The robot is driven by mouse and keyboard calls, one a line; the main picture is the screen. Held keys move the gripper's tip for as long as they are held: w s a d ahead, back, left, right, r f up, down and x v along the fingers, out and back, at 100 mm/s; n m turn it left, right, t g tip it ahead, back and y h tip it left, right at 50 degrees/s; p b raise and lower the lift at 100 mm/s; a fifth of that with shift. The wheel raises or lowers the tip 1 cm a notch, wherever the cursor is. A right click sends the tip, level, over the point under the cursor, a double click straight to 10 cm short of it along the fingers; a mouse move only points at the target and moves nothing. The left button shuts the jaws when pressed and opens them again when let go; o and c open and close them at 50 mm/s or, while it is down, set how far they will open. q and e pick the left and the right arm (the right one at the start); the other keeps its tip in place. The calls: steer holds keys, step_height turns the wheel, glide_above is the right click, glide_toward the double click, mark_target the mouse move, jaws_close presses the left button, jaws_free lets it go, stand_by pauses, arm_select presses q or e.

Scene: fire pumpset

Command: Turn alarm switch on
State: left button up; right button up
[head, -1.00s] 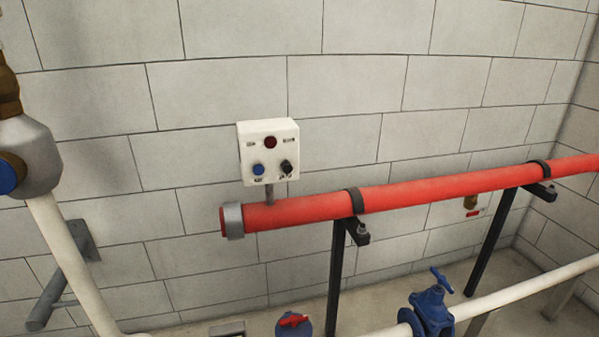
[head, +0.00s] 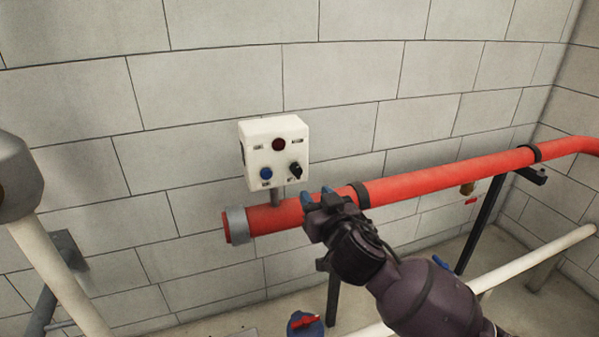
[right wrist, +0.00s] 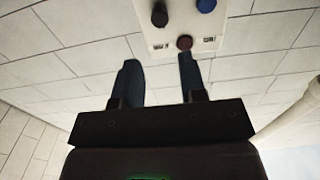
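A white control box (head: 262,137) is on the block wall above the red pipe. It has a dark red lamp (head: 278,145) at the top, a blue button (head: 265,174) at lower left and a black switch knob (head: 295,170) at lower right. My right gripper (head: 316,194) is below and slightly right of the box, in front of the red pipe, touching no control. In the right wrist view its fingers (right wrist: 160,80) are apart and empty. There the box appears upside down beyond the fingertips, with the black knob (right wrist: 159,14) at the top. My left gripper is out of view.
The thick red pipe (head: 430,180) runs right from just under the box, on black supports (head: 482,222). A pale pipe and grey fitting (head: 15,178) stand at the left edge. A red-handled valve (head: 304,322) is low down. The wall around the box is clear.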

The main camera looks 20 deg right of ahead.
mark_target(298, 171)
steer(key=w, duration=1)
steer(key=shift+w+a, duration=0.15)
steer(key=shift+w, duration=0.2)
jaws_close()
